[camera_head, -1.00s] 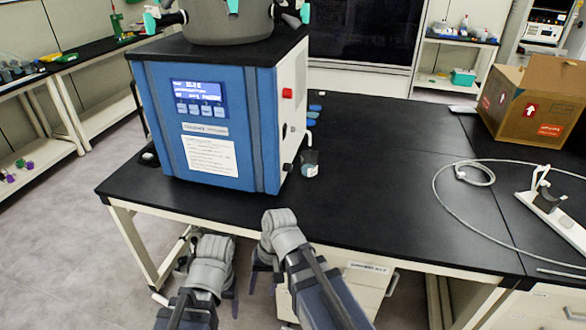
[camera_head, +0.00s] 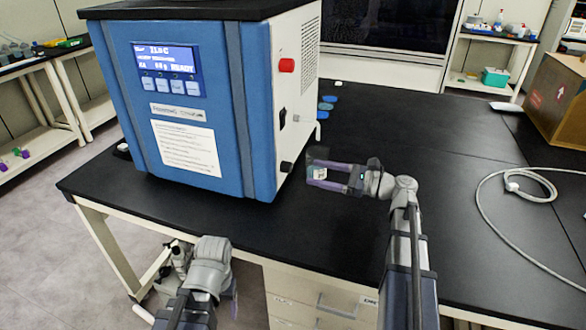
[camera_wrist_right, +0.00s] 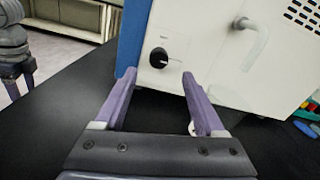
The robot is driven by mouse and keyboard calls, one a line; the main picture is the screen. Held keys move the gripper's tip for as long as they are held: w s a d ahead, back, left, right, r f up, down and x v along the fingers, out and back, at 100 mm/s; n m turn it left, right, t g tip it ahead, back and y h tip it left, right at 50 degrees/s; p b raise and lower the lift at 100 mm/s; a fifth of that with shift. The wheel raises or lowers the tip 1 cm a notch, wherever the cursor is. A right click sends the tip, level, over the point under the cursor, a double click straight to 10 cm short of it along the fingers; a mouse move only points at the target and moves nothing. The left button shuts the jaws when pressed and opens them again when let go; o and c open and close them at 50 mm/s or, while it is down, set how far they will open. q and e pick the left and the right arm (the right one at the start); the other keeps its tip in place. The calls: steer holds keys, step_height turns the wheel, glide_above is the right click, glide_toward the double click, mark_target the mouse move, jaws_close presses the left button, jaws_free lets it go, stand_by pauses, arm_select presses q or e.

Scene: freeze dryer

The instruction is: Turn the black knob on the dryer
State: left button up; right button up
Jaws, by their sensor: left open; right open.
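The blue and white dryer (camera_head: 215,115) stands on the black table. Its black knob (camera_head: 286,167) is low on the white right side, close to the blue front edge. In the right wrist view, the black knob (camera_wrist_right: 158,57) sits on a pale plate, just beyond and between the fingertips. My right gripper (camera_head: 309,174) is open with purple fingers pointing left at the knob; it also shows in the right wrist view (camera_wrist_right: 159,76). A gap to the knob remains visible. My left gripper (camera_head: 234,298) hangs low before the table's front edge, mostly hidden by its arm.
A red switch (camera_head: 287,65) and a pale bent tube (camera_head: 318,131) are on the dryer's right side. A pale hose (camera_head: 520,190) and a cardboard box (camera_head: 560,100) lie right. The table's middle is clear.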

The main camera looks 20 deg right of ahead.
mark_target(291, 167)
steer(key=shift+x, duration=3.95)
jaws_close()
